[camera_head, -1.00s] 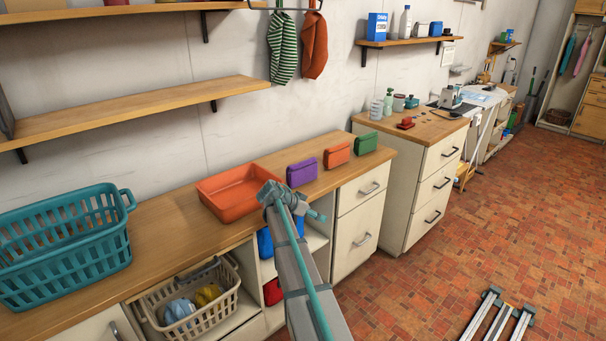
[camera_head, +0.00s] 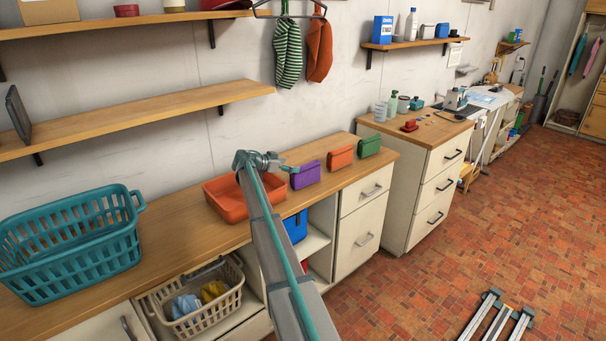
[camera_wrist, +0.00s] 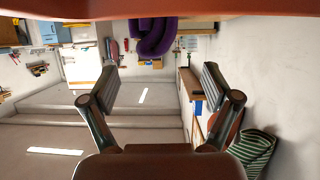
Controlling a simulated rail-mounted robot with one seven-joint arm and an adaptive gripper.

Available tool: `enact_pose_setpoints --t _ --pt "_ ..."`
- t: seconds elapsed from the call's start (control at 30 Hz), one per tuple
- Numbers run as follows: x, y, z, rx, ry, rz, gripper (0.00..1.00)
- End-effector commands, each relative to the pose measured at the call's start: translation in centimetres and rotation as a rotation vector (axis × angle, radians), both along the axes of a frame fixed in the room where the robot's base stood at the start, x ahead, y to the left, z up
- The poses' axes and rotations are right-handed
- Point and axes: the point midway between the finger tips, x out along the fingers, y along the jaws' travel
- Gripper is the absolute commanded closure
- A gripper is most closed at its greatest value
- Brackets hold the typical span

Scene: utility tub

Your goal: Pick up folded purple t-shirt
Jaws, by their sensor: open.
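The folded purple t-shirt (camera_head: 305,175) stands upright on the wooden counter, just right of the orange tub. My gripper (camera_head: 291,169) is close to its left side in the head view, over the tub's right end; I cannot tell whether they touch. In the wrist view my gripper (camera_wrist: 158,82) is open, its two fingers wide apart with nothing between the tips. A curved purple shape, apparently the t-shirt (camera_wrist: 154,38), shows beyond the fingers near the top of that view.
The orange tub (camera_head: 222,208) sits left of the t-shirt. Folded orange (camera_head: 341,157) and green (camera_head: 369,146) items stand in a row to its right. A teal basket (camera_head: 75,262) is on the counter's left. A wooden shelf (camera_head: 130,115) and hanging clothes (camera_head: 319,50) are above.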

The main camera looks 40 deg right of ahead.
Motion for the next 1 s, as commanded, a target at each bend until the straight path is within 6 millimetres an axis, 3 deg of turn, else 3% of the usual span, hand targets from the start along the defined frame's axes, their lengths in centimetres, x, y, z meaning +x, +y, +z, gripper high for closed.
enact_pose_setpoints --t 0.1,0.37,0.63,0.93,1.0 --pt "0.1 -1.5 -0.4 0.0 0.0 0.0 0.12" --pt "0.1 -3.1 -0.9 0.0 0.001 0.0 0.12" --pt "0.2 -6.4 -2.0 0.0 0.001 0.0 0.12" --pt "0.1 -6.9 -2.5 0.0 0.0 0.001 0.12" --pt "0.1 -6.9 -2.5 0.001 0.0 0.001 0.24"
